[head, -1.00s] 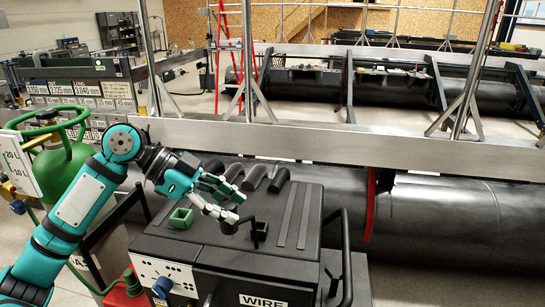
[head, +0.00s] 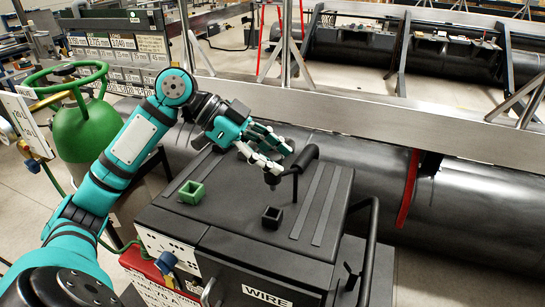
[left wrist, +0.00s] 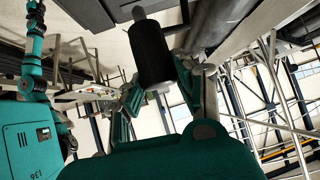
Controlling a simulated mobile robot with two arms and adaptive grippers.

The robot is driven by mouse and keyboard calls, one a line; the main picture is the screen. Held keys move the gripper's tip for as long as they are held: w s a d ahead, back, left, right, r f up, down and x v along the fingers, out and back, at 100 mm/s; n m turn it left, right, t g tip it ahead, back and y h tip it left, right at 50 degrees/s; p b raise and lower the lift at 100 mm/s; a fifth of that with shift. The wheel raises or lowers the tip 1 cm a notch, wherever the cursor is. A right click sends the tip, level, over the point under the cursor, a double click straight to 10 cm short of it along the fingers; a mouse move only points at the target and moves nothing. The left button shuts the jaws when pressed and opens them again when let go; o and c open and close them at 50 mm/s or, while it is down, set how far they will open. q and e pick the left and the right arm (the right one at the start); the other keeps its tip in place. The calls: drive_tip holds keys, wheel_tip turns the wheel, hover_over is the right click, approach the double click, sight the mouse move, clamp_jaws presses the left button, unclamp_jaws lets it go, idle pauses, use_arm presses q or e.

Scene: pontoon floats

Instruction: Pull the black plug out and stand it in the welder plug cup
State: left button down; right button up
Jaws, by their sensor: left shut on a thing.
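My left gripper (head: 268,160) is shut on the black plug above the welder's top. The plug is a dark cylinder (left wrist: 153,52) between the fingers in the left wrist view. A square black cup (head: 272,217) stands on the welder top in front of the gripper, apart from the plug. A square green cup (head: 191,192) stands to its left. My right gripper is not in view.
The dark welder (head: 225,228) has a rail handle (head: 371,240) on its right. A blue plug (head: 166,262) sits at its front panel. A green gas bottle (head: 85,130) stands at left. A large black pipe float (head: 470,205) lies behind and to the right.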

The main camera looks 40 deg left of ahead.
sight(272, 184)
use_arm(q)
wheel_tip(272, 184, down, 2)
drive_tip(key=shift+f+b, duration=0.15)
drive_tip(key=shift+b, duration=0.65)
wheel_tip(272, 184, down, 3)
drive_tip(key=shift+b, duration=1.2)
drive_tip(key=shift+f, duration=0.2)
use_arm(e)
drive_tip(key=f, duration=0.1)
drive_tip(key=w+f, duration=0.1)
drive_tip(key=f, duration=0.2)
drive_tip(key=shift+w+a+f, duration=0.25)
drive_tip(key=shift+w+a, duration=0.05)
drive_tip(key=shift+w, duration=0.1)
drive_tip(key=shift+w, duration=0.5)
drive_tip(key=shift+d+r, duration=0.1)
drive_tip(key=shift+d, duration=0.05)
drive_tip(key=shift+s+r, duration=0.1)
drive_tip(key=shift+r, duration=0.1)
use_arm(q)
drive_tip(key=shift+f+b, duration=0.3)
drive_tip(key=shift+f, duration=0.3)
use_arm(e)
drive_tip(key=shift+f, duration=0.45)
